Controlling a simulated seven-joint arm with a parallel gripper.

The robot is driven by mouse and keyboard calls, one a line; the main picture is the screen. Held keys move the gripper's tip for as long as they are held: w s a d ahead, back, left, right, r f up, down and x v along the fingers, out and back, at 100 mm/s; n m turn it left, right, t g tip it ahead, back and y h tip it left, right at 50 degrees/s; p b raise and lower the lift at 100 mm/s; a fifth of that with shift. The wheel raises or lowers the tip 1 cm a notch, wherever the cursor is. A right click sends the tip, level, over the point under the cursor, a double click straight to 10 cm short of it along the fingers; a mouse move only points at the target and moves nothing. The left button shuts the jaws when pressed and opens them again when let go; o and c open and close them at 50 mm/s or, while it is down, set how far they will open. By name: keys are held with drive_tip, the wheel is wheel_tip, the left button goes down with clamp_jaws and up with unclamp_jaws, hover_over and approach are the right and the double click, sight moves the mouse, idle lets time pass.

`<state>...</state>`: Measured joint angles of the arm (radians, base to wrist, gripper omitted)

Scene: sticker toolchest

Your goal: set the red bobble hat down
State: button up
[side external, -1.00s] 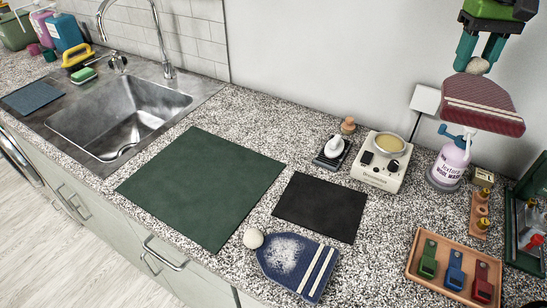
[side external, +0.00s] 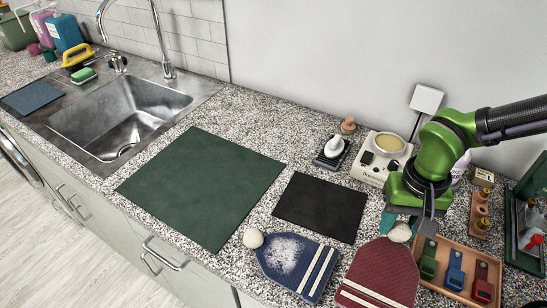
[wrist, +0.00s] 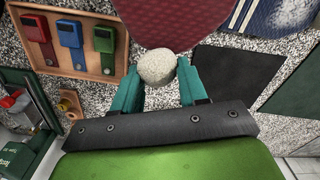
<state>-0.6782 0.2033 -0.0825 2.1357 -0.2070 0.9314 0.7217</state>
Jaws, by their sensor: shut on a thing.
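The red bobble hat (side external: 383,272) hangs by its pale bobble (wrist: 157,68) from my gripper (side external: 399,228). In the wrist view, the teal fingers of my gripper (wrist: 158,75) are shut on the bobble, one on each side. The red knitted body (wrist: 178,18) extends beyond the fingers. In the side view the hat is low over the front of the counter, with its white-striped brim toward the front edge. I cannot tell whether it touches the counter.
A blue bobble hat (side external: 294,264) lies just left of the red one. A black mat (side external: 320,207) and a green mat (side external: 203,185) lie further left. A wooden tray (side external: 428,285) with coloured tags is close on the right. A white warmer (side external: 370,172) stands behind.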

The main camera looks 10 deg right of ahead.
wheel_tip(320, 180, down, 8)
drive_tip(key=shift+r, duration=0.2)
drive_tip(key=o, duration=1.1)
